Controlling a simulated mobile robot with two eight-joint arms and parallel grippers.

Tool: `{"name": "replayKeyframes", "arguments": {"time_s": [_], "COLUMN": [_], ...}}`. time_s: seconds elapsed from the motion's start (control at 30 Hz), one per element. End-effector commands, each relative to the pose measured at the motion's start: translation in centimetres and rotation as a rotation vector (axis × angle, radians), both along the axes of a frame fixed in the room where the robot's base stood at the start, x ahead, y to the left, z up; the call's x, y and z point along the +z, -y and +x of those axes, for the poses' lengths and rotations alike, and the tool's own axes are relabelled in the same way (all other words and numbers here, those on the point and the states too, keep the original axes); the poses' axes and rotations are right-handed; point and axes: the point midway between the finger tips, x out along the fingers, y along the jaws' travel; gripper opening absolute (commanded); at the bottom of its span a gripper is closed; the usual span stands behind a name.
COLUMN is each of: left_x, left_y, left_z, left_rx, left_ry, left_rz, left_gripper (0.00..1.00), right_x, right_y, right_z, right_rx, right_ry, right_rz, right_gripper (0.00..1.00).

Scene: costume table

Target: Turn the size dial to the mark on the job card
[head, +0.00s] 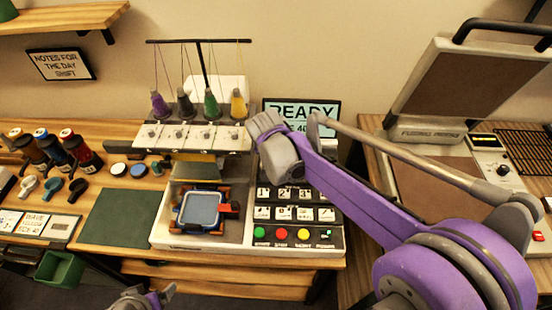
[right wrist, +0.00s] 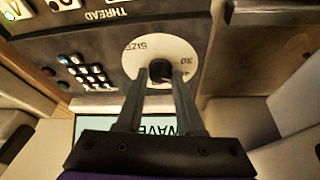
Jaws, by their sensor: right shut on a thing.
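The size dial (right wrist: 135,62) is a white disc lettered SIZE, with a 30 near its right edge, and a black knob (right wrist: 160,72) at its centre. My right gripper (right wrist: 161,82) is shut on the knob, one finger on each side. The setting it points to cannot be made out. In the head view my right arm and hand cover the dial. A small white card with lettering (head: 34,223) lies at the far left, too small to read. My left gripper (head: 146,299) is at the bottom edge, partly cut off, away from the dial.
The embroidery machine has thread cones, a hooped frame (head: 201,209), a button panel (head: 297,214) and a screen (head: 300,108) reading READY. A green mat (head: 120,217) lies left of it. A fusing press (head: 425,133) stands open at right.

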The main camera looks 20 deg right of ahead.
Motion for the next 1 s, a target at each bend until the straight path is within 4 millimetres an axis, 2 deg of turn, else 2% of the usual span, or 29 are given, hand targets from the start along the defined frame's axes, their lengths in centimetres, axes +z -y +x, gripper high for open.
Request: {"name": "replayKeyframes", "arguments": {"time_s": [0.53,0.57,0.7,0.73,1.0], "left_x": [-0.01,-0.01,-0.01,-0.01,0.00], "left_y": [0.00,0.00,0.00,0.00,0.00], "left_z": [0.00,0.00,0.00,0.00,0.00], "left_rx": [0.000,0.000,0.000,0.000,0.000], "left_ry": [0.000,0.000,0.000,0.000,0.000], "left_rz": [0.000,0.000,0.000,0.000,0.000], "left_gripper": [0.91,0.91,0.91,0.91,0.91], "right_x": [-0.12,-0.12,-0.10,-0.09,-0.05], "right_y": [-0.09,-0.09,-0.07,-0.07,-0.05], "right_z": [-0.10,-0.10,-0.08,-0.08,-0.03], "right_rx": [-0.027,-0.027,-0.026,-0.026,-0.026], "right_ry": [-0.004,-0.004,-0.002,-0.002,-0.002], "right_rz": [0.002,0.002,0.002,0.002,0.001], "right_gripper": [0.00,0.38,0.64,0.66,0.66]}}
